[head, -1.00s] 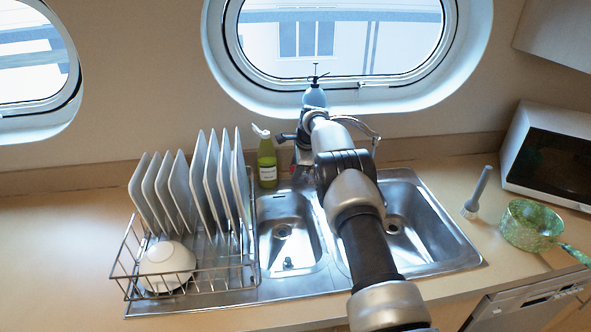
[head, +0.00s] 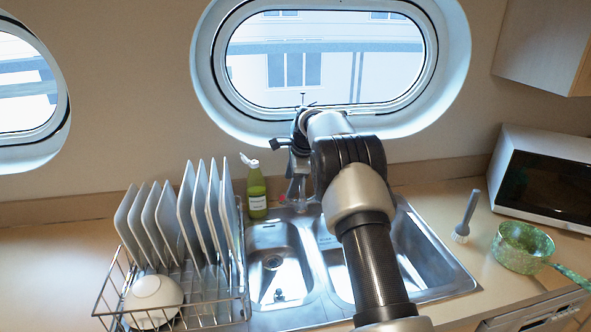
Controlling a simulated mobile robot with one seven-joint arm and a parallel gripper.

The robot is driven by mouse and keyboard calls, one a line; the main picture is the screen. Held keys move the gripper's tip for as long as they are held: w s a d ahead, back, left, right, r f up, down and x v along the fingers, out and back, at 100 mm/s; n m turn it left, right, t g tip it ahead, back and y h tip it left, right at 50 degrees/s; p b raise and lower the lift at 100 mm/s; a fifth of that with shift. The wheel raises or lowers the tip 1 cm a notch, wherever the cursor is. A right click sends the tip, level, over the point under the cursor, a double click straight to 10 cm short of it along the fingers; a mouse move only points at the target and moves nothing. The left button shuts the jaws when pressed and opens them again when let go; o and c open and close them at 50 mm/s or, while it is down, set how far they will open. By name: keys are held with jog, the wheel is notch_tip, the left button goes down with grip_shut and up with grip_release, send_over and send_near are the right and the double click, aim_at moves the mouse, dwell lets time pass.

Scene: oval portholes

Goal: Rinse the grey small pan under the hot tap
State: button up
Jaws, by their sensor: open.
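No grey pan shows; the only pan in view is a small green speckled pan (head: 522,248) on the counter at the right, its handle pointing right. My gripper (head: 290,148) is behind the sink, near the wall below the window, and is open with nothing seen in it. It is far to the left of the pan. My arm crosses the double sink (head: 436,250) and covers part of the right basin. The tap is mostly hidden behind my arm and gripper, so I cannot tell whether it touches them.
A dish rack (head: 215,308) with several upright plates and a white bowl (head: 153,300) stands left of the sink. A green bottle (head: 257,190) stands behind the left basin. A brush (head: 466,215) and a microwave (head: 545,180) are at the right. The far-left counter is clear.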

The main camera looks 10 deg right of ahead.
jog(key=v, duration=0.7)
jog(key=shift+s+r, duration=0.15)
jog(key=shift+r, duration=0.1)
jog(key=c, duration=0.4)
